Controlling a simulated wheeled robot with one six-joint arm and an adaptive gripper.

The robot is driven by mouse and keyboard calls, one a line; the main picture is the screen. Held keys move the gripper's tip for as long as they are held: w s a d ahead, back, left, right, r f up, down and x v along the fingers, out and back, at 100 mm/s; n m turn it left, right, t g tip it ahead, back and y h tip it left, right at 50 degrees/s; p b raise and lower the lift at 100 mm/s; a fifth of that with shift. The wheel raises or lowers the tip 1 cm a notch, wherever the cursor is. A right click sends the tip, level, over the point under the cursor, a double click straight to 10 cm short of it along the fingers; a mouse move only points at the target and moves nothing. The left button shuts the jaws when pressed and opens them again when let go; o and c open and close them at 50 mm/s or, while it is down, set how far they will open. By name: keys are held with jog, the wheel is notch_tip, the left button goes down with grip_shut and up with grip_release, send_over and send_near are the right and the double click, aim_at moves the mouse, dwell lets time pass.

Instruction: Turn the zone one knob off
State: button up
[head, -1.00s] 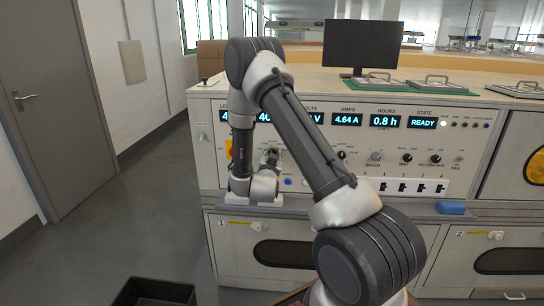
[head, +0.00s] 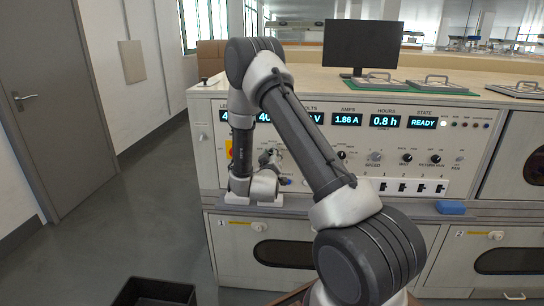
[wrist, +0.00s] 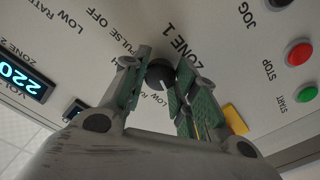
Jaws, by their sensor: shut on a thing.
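The zone one knob (wrist: 161,74) is dark and round, set in the white panel under the upside-down label "ZONE 1" in the wrist view. My gripper (wrist: 163,80) is shut on it, one green-padded finger on each side. A pale pointer mark shows on the knob near the "LOW" lettering; its exact setting is hard to read. In the head view my gripper (head: 270,158) is at the left part of the console face, and the knob is hidden behind it and my arm.
Near the fingers in the wrist view are a red STOP button (wrist: 300,54), a green START button (wrist: 307,94) and a yellow part (wrist: 236,118). The displays (head: 346,120) read 1.86 A, 0.8 h and READY. A blue block (head: 451,207) lies on the ledge.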

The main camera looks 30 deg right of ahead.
jog(key=shift+n, duration=0.6)
jog(key=shift+o, duration=0.2)
jog(key=shift+n, duration=0.3)
jog(key=o, duration=1)
jog(key=shift+s+a, duration=0.1)
jog(key=v, duration=1.1)
jog(key=shift+s+a, duration=0.2)
jog(key=shift+s, duration=0.05)
